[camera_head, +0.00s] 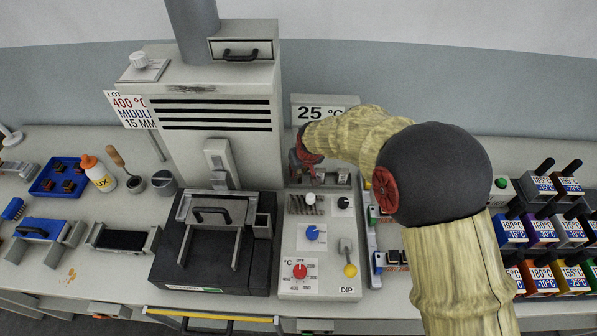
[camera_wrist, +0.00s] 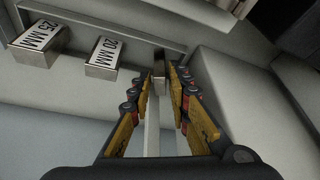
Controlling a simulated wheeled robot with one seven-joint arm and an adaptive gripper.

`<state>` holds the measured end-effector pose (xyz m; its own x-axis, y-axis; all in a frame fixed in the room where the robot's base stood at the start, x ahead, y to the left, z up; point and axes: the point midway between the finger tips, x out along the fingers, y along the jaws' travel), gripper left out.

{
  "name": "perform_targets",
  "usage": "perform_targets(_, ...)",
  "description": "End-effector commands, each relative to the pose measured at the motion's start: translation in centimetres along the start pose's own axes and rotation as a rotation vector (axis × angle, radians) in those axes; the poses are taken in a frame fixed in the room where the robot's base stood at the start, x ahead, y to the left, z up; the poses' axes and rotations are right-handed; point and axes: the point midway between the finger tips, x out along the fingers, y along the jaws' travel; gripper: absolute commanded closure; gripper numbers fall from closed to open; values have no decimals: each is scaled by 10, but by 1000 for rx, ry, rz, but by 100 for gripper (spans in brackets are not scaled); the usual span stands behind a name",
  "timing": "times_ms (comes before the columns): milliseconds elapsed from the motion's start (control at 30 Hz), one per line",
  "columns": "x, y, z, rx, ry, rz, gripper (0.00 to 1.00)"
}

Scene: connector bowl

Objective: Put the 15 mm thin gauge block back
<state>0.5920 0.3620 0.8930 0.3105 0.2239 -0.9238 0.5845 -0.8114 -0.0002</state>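My gripper (camera_wrist: 160,78) points at a pale ledge in the wrist view. No label shows on this block. Two labelled gauge blocks, 25 MM (camera_wrist: 38,43) and 20 MM (camera_wrist: 104,57), sit in a row on the ledge to the left. In the head view my gripper (camera_head: 308,160) is at the back of the control panel, below the 25 °C sign; the held block cannot be made out there.
A furnace (camera_head: 215,120) with a lot card (camera_head: 130,108) reading 400 °C, middle, 15 mm stands left of my gripper. The control panel (camera_head: 325,262) has knobs and a lever. Coloured labelled boxes (camera_head: 540,230) are at right. A pale wall (camera_wrist: 235,85) rises close on the wrist view's right.

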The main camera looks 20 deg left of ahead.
Motion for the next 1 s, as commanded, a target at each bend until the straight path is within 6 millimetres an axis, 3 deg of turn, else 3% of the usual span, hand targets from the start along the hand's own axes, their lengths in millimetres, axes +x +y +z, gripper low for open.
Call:
perform_targets(100, -30, 0, -2, 0, 2, 0, 81)
perform_targets(333, -72, 0, -1, 0, 1, 0, 81)
perform_targets(500, -88, 0, 0, 0, 0, 0, 81)
perform_targets(867, -95, 2, 0, 3, 0, 1, 81)
perform_targets(967, -116, 15, 2, 24, 9, 10, 81)
perform_targets(1000, -131, 25, 5, 42, 14, 18, 81)
